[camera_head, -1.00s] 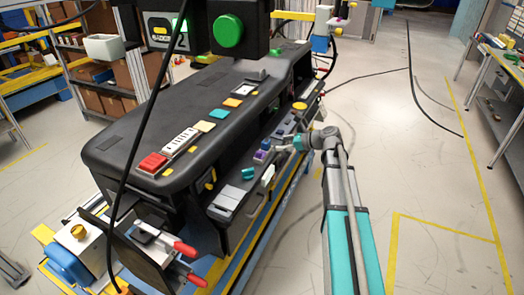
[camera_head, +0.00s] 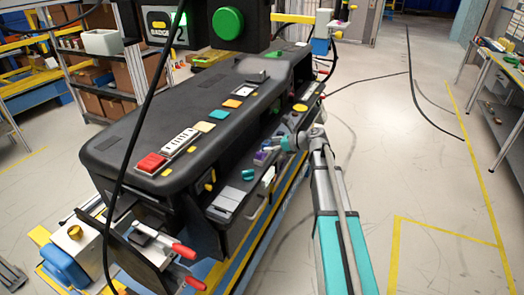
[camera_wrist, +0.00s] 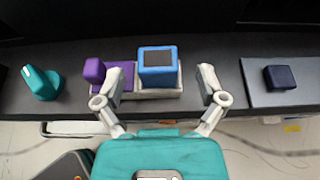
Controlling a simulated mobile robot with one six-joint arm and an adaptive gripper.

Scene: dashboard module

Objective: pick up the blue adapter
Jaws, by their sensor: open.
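The blue adapter (camera_wrist: 158,62) is a blue block with a dark square on top. It sits in a pale holder (camera_wrist: 150,93) on the dark shelf in the wrist view. My gripper (camera_wrist: 163,84) is open and empty, with one finger on each side of the adapter and gaps between. In the head view my gripper (camera_head: 285,144) is at the console's lower shelf; the adapter is too small and covered there to make out clearly.
A purple block (camera_wrist: 95,70) stands close left of the adapter, near my left finger. A teal knob (camera_wrist: 43,84) is farther left. A dark navy block (camera_wrist: 279,77) sits on a grey plate (camera_wrist: 257,97) at right. The black console (camera_head: 150,110) rises behind the shelf.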

